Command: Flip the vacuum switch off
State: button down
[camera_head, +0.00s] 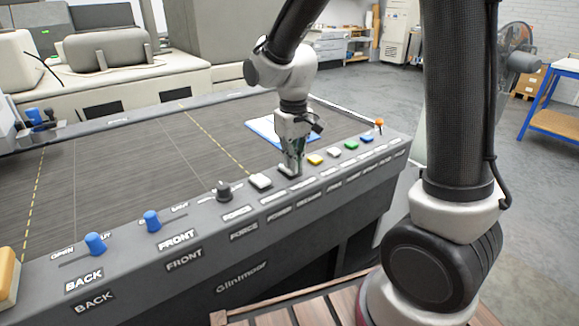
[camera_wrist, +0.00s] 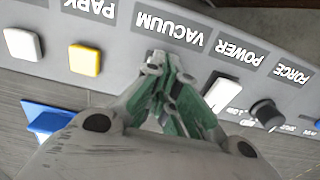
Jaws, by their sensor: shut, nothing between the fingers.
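My gripper (camera_head: 291,168) is shut and points down at the control strip on the front edge of the machine. It also shows in the wrist view (camera_wrist: 166,62), with its fingertips just below the VACUUM label (camera_wrist: 170,28). The vacuum switch is hidden by the fingers, so I cannot tell its position or whether the fingertips touch it. A white rocker switch (camera_wrist: 221,89) by the POWER label is beside the fingers; in the head view this rocker (camera_head: 260,181) is just left of my gripper. A yellow button (camera_wrist: 85,60) by the PARK label is on the other side.
A black knob (camera_head: 223,191) and blue levers (camera_head: 152,221) stand along the strip to the left. White, green (camera_head: 351,145) and blue buttons and an orange-topped stalk (camera_head: 379,123) are to the right. A blue-edged sheet (camera_head: 266,128) lies on the dark bed behind.

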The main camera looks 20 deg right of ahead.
jog(key=shift+f, duration=0.2)
jog(key=shift+r, duration=3.55)
jog(key=s+d+r+m+t, duration=0.1)
jog(key=s+d+r+t, duration=0.1)
jog(key=s+d+r, duration=0.2)
jog(key=s+d+r+m+t, duration=0.2)
jog(key=s+d+r, duration=0.2)
jog(key=s+d, duration=0.7)
jog(key=s, duration=0.4)
jog(key=shift+m, duration=0.3)
jog(key=shift+a, duration=0.1)
